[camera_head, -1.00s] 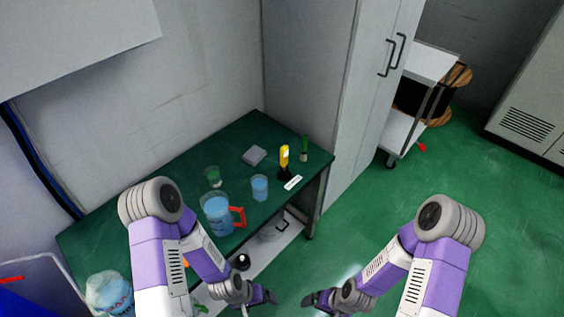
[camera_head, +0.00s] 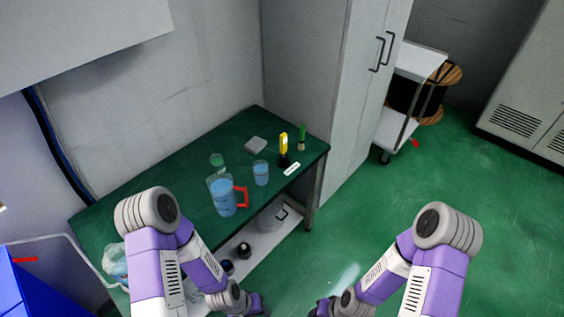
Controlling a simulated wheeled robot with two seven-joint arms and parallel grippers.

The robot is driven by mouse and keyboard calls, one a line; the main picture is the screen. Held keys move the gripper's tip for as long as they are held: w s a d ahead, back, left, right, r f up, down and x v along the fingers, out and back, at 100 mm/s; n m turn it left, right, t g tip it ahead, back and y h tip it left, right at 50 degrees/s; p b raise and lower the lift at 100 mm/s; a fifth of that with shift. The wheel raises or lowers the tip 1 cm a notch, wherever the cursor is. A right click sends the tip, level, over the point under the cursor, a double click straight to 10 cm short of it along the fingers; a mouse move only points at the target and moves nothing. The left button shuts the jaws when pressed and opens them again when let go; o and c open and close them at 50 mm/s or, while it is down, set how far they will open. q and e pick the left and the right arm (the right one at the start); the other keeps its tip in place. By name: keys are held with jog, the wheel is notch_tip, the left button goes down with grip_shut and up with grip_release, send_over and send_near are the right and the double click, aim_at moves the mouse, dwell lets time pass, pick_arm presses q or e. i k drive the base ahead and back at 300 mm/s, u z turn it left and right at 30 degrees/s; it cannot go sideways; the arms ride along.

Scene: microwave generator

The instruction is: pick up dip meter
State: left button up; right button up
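A yellow upright device with a dark base (camera_head: 283,147), which looks like the dip meter, stands on the green table (camera_head: 150,185) near its right end. A small white label strip (camera_head: 292,168) lies in front of it. My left gripper (camera_head: 262,307) is low in the picture, in front of the table and well away from the device. My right gripper (camera_head: 318,307) is low at the bottom, over the floor. Both are small and partly cut off by the frame's bottom edge, so their finger gap is unclear. Nothing shows held in either.
A blue-filled jug with a red handle (camera_head: 222,196), a blue cup (camera_head: 261,173), a small green-bottomed glass (camera_head: 217,160), a grey block (camera_head: 255,145) and a green brush-like item (camera_head: 302,138) stand on the table. A pot (camera_head: 270,217) sits on the lower shelf. A tall cabinet (camera_head: 345,100) adjoins the table's right.

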aim_at(283, 137)
jog(key=u, duration=0.05)
jog(key=k, duration=0.75)
jog(key=z, duration=1.05)
jog(key=i, duration=1.2)
jog(key=u, duration=0.6)
jog(key=i, duration=0.85)
jog(key=u, duration=0.95)
